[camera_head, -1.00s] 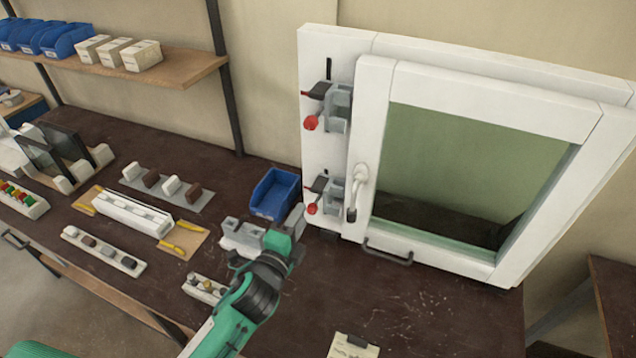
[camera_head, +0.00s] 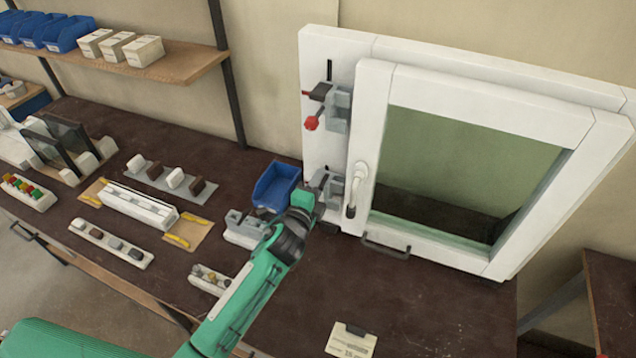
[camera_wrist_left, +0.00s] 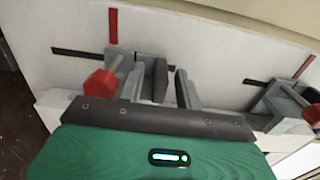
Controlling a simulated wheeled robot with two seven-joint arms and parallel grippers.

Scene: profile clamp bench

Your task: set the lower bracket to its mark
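The lower bracket (camera_head: 334,188) is a grey clamp on the white panel left of the window; the gripper partly covers it and hides its red knob in the head view. In the left wrist view the lower bracket (camera_wrist_left: 150,65) sits on a dark slot, its red knob (camera_wrist_left: 100,84) at left. A red mark (camera_wrist_left: 113,25) lies beside the slot, near the bracket's lower end. My left gripper (camera_wrist_left: 160,88) is at the bracket, fingers apart with a dark part of it between them; a narrow gap shows at one finger. My right gripper is out of view.
The upper bracket (camera_head: 336,108) with its red knob (camera_head: 312,124) sits above, with its own red mark (camera_wrist_left: 304,66). The window handle (camera_head: 355,190) is close on the right. A blue bin (camera_head: 275,188) and grey fixture (camera_head: 243,229) stand beside my arm. The front right bench is mostly clear.

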